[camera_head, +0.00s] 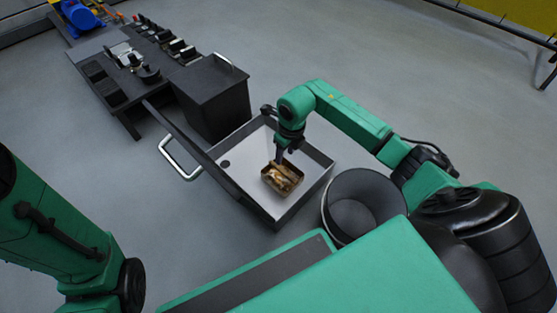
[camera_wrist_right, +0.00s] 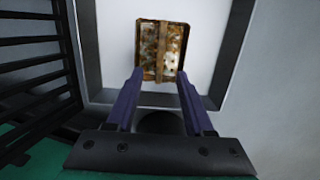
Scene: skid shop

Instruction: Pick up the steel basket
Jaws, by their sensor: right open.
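The steel basket (camera_head: 294,181) is a small, rusty brown, rectangular basket sitting on the pale floor of a grey tray-like drawer. It also shows in the right wrist view (camera_wrist_right: 160,62), top centre, with a brown bar across its middle and mottled pale and brown patches inside. My right gripper (camera_head: 279,159) points down at the basket's far edge in the head view. In the wrist view its two fingers (camera_wrist_right: 159,75) are apart, one toward each side of the basket's near end, with nothing held between them. Contact with the basket cannot be told. My left gripper is out of view.
The grey drawer (camera_head: 318,156) has raised walls around the basket and a silver handle (camera_head: 180,160) at its left. A round dark bin (camera_head: 364,197) stands close on the right. A black cabinet (camera_head: 212,98) and a bench with tools (camera_head: 105,82) stand behind. Grey floor is open beyond.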

